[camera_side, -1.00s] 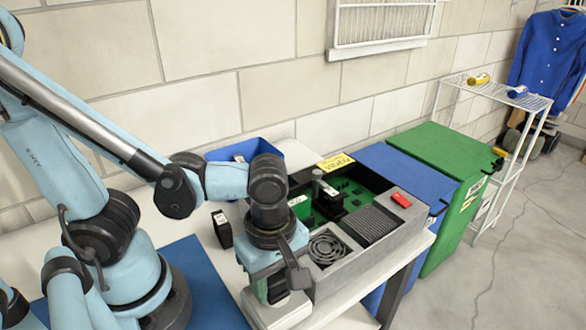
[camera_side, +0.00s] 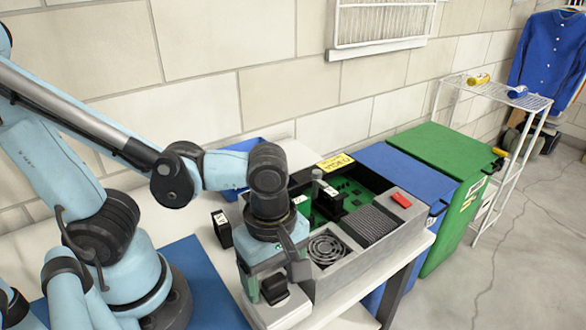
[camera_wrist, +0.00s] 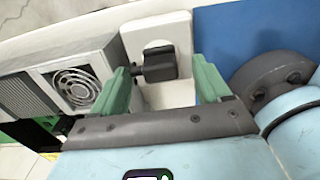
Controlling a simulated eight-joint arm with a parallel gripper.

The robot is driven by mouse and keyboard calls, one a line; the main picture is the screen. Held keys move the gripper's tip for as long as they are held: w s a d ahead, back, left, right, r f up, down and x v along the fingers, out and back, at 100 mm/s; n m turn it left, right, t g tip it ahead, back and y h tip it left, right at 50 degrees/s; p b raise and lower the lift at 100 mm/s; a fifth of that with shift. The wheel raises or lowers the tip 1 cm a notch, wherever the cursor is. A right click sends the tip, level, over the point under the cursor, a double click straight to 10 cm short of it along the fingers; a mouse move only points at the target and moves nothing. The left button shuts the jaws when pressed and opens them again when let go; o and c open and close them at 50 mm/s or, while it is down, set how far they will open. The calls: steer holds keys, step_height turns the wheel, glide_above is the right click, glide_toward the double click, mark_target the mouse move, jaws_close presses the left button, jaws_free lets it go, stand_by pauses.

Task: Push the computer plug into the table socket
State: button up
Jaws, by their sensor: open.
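The black computer plug (camera_wrist: 160,64) is at the white table socket (camera_wrist: 158,27), against its face. How deep it sits cannot be told. In the side view the plug (camera_side: 273,290) shows on top of the white socket block (camera_side: 285,313) at the table's front edge. My gripper (camera_wrist: 163,70) is open, with one green finger on each side of the plug and visible gaps between. In the side view my gripper (camera_side: 276,272) is just above and around the plug.
A grey computer case with a fan (camera_side: 327,249) and open green circuit board stands close beside the socket. A small black block (camera_side: 222,229) stands on the table behind. A blue mat (camera_side: 208,292) lies left. Blue and green bins (camera_side: 440,160) stand right.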

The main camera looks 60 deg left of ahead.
step_height(320, 180, up, 10)
steer(key=shift+r, duration=0.15)
stand_by(0.6)
steer(key=w+a+f+m+t, duration=0.3)
steer(key=w+a+m+t, duration=0.4)
steer(key=m, duration=1.1)
steer(key=w+a, duration=0.2)
steer(key=a, duration=0.2)
steer(key=shift+w+a, duration=0.25)
steer(key=shift+w, duration=0.05)
